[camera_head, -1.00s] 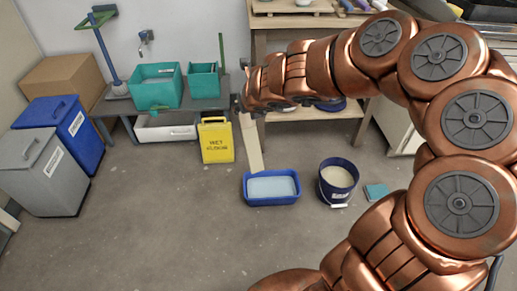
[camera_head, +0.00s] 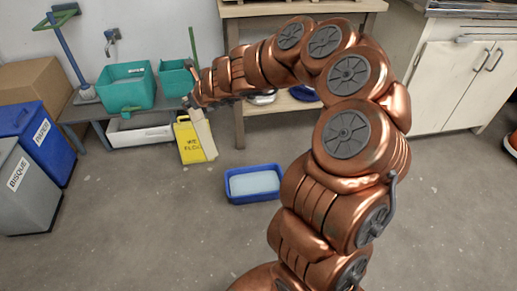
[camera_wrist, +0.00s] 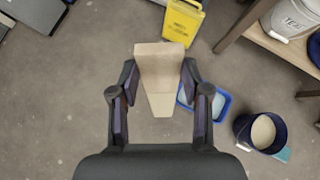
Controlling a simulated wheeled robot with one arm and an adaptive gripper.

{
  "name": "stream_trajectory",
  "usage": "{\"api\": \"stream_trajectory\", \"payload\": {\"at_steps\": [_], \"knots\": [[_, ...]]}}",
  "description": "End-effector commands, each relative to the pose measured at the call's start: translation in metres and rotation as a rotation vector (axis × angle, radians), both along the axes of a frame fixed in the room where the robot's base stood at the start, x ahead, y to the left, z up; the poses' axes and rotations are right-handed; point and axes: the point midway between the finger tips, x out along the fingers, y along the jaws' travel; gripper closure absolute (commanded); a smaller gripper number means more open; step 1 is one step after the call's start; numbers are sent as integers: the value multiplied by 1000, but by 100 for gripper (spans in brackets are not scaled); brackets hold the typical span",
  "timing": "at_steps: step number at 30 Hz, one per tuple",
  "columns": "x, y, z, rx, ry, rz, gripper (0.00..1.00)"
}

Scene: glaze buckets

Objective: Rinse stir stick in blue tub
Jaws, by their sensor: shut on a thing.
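My gripper (camera_wrist: 160,80) is shut on the wooden stir stick (camera_wrist: 160,64), a flat pale board, in the wrist view. In the head view the gripper (camera_head: 193,101) is small and partly merged with my arm, and the stick (camera_head: 206,138) hangs down from it. The blue tub (camera_head: 229,190) stands on the floor, right of and nearer than the stick, with pale liquid in it. In the wrist view the tub (camera_wrist: 226,105) is partly hidden by the right finger. The stick appears apart from the tub, above the floor.
A yellow wet floor sign (camera_head: 187,141) stands behind the stick. A dark blue bucket (camera_wrist: 244,136) with pale contents is right of the tub, hidden in the head view. A wooden shelf (camera_head: 239,135) stands behind. Bare floor lies left and in front.

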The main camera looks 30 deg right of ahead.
Motion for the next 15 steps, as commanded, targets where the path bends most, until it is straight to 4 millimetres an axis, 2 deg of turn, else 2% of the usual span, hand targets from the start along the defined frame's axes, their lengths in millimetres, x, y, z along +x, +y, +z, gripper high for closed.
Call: {"api": "stream_trajectory", "payload": {"at_steps": [7, 15], "knots": [[14, -15, -27, 6, -18, 18, 100], [32, -41, -59, 12, -48, 43, 100]]}}
